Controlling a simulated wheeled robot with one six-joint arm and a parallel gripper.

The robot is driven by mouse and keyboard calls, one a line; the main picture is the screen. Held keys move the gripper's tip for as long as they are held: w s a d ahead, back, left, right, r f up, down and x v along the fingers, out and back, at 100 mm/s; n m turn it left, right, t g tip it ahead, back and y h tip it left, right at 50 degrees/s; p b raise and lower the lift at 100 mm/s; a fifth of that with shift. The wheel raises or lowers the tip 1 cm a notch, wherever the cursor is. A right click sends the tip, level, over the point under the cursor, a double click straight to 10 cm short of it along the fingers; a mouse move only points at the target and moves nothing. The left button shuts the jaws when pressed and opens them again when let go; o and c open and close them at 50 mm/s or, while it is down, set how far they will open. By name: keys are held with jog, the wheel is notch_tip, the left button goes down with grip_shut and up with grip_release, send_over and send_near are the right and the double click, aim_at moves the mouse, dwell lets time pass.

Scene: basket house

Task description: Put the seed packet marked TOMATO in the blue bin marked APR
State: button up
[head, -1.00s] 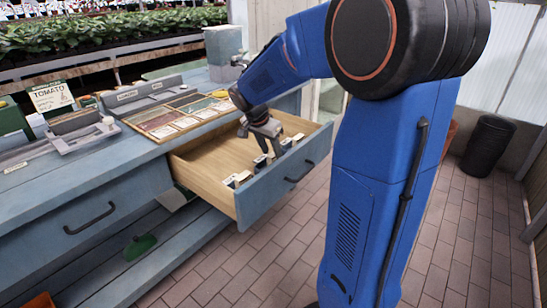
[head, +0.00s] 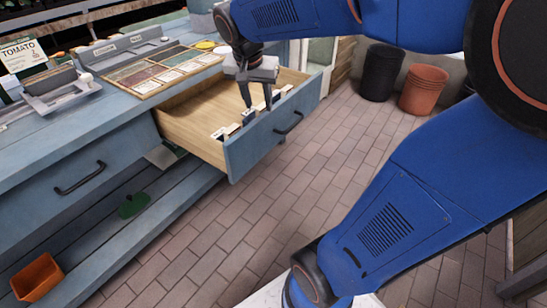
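A white card with a green top marked TOMATO (head: 20,54) stands upright on the bench at the far left of the head view. I cannot tell whether it is a packet or a sign. My gripper (head: 256,102) points down into the open drawer (head: 198,105), just behind its front panel. Its two dark fingers look apart, with a gap between them, close to small white-labelled pieces (head: 225,131) along the drawer front. I cannot tell whether they touch these. I see no readable APR label and cannot pick out that blue bin.
The blue bench (head: 60,135) carries a tray of picture cards (head: 165,70), labelled grey holders (head: 120,45) and a grey sliding device (head: 60,92). A terracotta pot (head: 37,277) is on the lower shelf. The brick floor (head: 220,235) is clear beside the drawer.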

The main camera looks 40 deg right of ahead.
jog(key=s+a+f+n+t+y, duration=0.1)
jog(key=s+a+f+n, duration=0.1)
jog(key=s+n, duration=0.3)
jog(key=s+a+f+n+t+y, duration=0.1)
jog(key=s+a+f+n+y, duration=0.1)
jog(key=s, duration=1.2)
jog(key=a+f+n, duration=0.1)
jog(key=a+n, duration=0.1)
jog(key=a, duration=0.1)
jog(key=shift+a+f+n, duration=0.2)
jog(key=shift+a+n, duration=0.1)
jog(key=shift+n, duration=0.1)
jog(key=shift+s, duration=0.1)
